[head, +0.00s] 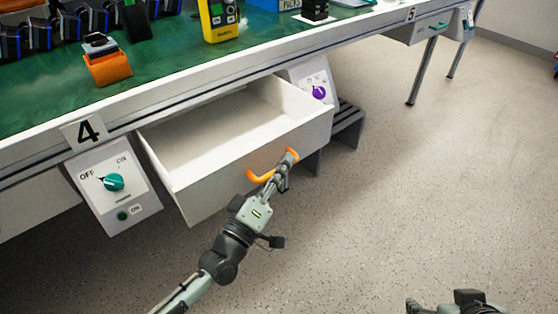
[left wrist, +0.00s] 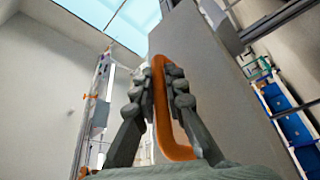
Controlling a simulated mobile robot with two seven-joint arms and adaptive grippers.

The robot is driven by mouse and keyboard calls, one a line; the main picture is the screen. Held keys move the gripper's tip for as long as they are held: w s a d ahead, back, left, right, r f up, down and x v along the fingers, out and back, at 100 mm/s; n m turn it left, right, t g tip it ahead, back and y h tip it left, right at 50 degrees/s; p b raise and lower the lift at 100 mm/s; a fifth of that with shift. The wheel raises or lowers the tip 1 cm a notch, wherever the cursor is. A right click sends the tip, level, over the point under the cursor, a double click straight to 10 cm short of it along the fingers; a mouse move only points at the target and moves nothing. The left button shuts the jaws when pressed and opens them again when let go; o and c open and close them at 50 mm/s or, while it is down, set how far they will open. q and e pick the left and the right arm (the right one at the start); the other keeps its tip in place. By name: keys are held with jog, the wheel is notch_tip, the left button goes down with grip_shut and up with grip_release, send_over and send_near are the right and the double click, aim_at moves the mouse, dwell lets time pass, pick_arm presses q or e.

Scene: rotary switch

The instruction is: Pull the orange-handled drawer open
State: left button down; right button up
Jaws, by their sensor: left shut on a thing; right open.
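A white drawer (head: 228,165) under the workbench stands pulled out, and its empty inside shows. Its orange handle (head: 262,177) is on the front panel. My left gripper (head: 284,166) is at the right part of the handle and shut on it. In the left wrist view the orange handle (left wrist: 163,105) passes between the two fingers (left wrist: 158,90), with the pale drawer front (left wrist: 205,70) behind it. My right gripper (head: 455,304) shows only in part at the bottom right edge, away from the drawer; its fingertips are hard to make out.
A panel with a green knob (head: 113,182) hangs left of the drawer, and one with a purple knob (head: 319,92) is to its right. A yellow meter (head: 219,18) and an orange holder (head: 107,68) stand on the green benchtop. The floor (head: 420,180) in front is clear.

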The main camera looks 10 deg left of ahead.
pick_arm(q)
jog(key=c, duration=1.9)
grip_release()
jog(key=shift+o, duration=0.2)
jog(key=v, duration=0.7)
jog(key=shift+s, duration=0.25)
jog(key=shift+a+f, duration=0.1)
